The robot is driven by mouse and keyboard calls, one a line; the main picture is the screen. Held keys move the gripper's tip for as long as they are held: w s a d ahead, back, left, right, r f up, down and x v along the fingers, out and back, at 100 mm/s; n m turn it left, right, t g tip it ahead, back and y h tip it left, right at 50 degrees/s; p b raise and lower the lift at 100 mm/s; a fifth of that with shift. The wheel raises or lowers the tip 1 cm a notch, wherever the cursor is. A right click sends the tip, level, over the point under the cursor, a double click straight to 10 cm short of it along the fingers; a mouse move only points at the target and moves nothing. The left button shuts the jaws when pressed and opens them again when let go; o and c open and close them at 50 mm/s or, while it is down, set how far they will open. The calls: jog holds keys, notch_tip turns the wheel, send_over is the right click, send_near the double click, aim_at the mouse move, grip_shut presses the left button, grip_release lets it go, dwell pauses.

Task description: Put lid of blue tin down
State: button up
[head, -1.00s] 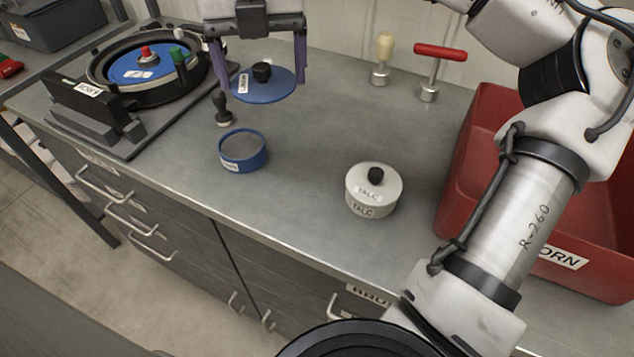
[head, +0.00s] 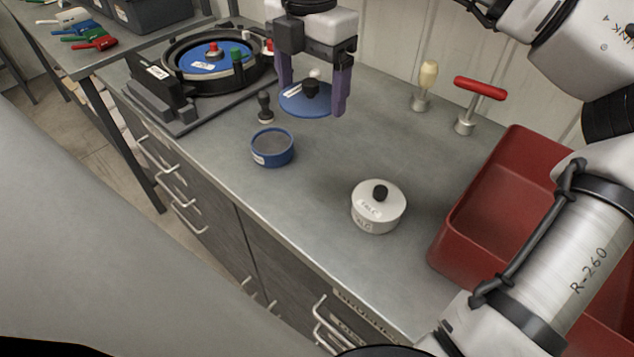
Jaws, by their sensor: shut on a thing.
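The blue lid (head: 304,103) with a black knob and a white label hangs in my gripper (head: 312,92). My gripper is at the upper middle of the head view, its purple fingers on either side of the lid. The lid looks level; whether it touches the counter I cannot tell. The blue tin (head: 272,148) stands open on the counter, left of and nearer than the lid, with grey contents showing. The lid is apart from the tin.
A white talc tin (head: 378,207) with its lid on stands nearer and to the right. A red bin (head: 475,225) is at right. A cream-knobbed tool (head: 426,85) and a red-handled tool (head: 466,105) stand behind. The seed meter (head: 205,70) is at left. Bare counter lies between.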

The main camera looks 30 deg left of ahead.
aim_at(312, 189)
notch_tip(312, 189, down, 19)
jog(key=p, duration=0.2)
jog(key=shift+p, duration=0.4)
jog(key=shift+f, duration=0.15)
jog(key=o, duration=0.9)
jog(key=shift+r, duration=0.2)
notch_tip(312, 189, up, 12)
jog(key=shift+b, duration=0.95)
